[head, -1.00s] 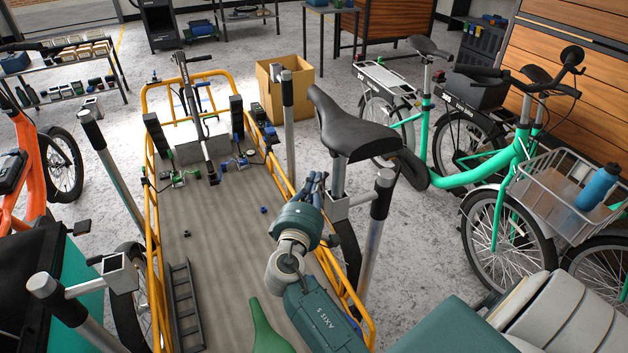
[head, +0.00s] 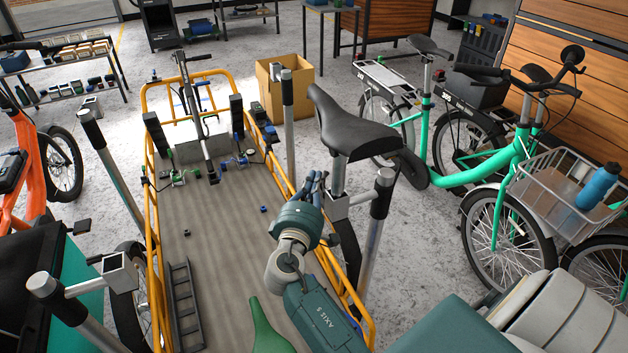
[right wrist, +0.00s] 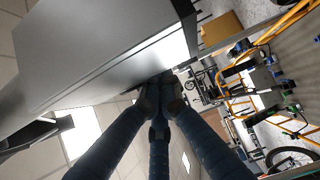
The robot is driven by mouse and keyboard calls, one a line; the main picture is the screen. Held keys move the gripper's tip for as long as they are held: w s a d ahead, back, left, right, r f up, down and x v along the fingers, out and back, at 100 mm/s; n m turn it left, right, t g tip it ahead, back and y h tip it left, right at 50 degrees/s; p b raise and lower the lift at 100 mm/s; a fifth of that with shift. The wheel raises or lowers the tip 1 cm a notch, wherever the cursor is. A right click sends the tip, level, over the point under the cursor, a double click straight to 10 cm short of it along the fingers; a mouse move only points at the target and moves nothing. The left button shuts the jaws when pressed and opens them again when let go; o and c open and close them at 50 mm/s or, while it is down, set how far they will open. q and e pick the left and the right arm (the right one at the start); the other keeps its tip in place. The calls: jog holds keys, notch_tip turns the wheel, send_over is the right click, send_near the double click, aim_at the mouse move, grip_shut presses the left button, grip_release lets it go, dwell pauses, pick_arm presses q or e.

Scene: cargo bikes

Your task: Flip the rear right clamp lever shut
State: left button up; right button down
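The right rear stand post (head: 374,235) carries a grey clamp block (head: 340,207) on a short bar, below a black saddle (head: 350,130). My right gripper (head: 318,178) points up just left of this block, its blue fingers close together. In the right wrist view the fingertips (right wrist: 164,92) meet right under a large grey block (right wrist: 100,50), touching it or very near. I cannot make out a lever there; the fingers or block may hide it. I see nothing held between the fingertips. A matching block (head: 120,273) sits on the left rear post. My left gripper is not in view.
The yellow-railed cargo bed (head: 225,225) lies left of my right arm, with a green clamp (head: 178,177) and a black ladder-like rack (head: 184,308). Green bikes (head: 480,170) stand at right. A cardboard box (head: 268,90) is behind. Floor between is free.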

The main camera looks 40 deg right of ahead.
jog(key=shift+s+a, duration=0.1)
jog(key=v, duration=0.7)
jog(key=shift+s, duration=0.1)
